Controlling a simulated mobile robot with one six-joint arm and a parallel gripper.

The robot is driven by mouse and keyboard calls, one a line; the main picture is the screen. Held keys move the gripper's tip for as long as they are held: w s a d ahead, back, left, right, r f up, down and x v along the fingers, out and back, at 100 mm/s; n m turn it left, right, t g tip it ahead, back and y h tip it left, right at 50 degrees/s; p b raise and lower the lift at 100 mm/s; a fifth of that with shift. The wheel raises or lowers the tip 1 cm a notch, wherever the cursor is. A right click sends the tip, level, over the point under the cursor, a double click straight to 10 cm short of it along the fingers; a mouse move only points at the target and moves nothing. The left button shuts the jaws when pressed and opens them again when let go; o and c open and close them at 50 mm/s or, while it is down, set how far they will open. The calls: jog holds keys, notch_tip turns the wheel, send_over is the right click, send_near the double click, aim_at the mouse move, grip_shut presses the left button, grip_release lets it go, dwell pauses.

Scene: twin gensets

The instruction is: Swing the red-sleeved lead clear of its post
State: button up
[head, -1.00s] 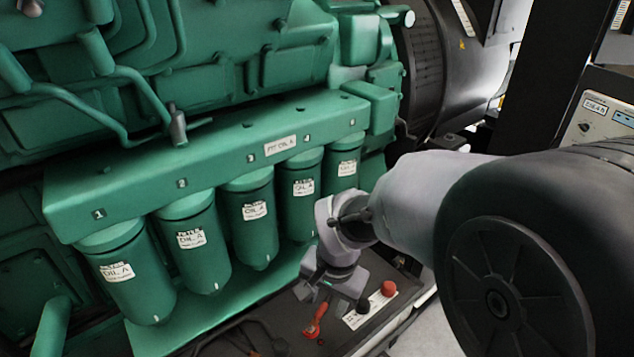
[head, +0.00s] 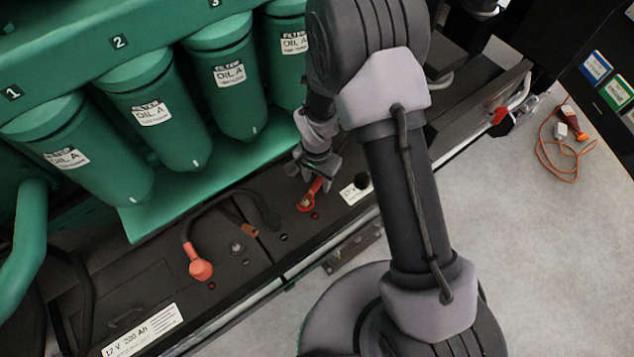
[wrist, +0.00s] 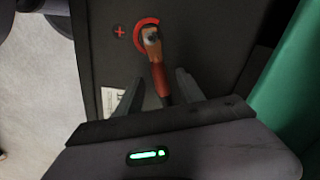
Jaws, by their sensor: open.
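The red-sleeved lead (head: 314,190) lies on the dark battery top in the head view, below the green filters. In the wrist view the lead's red sleeve (wrist: 160,82) runs up to a metal lug, which sits at the post (wrist: 151,38) inside a red ring mark, beside a red plus sign. My gripper (head: 312,170) is open just above the lead. In the wrist view my gripper (wrist: 159,77) has one finger on each side of the sleeve, with gaps showing. Whether the fingers reach down to the sleeve's level is unclear.
A second lead with an orange-red cap (head: 200,268) lies on the battery top to the left. Green oil filters (head: 150,110) hang close behind my gripper. An orange cord (head: 568,150) lies on the open floor.

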jog(key=shift+f, duration=0.5)
jog(key=shift+c, duration=0.3)
grip_shut()
dwell(0.7)
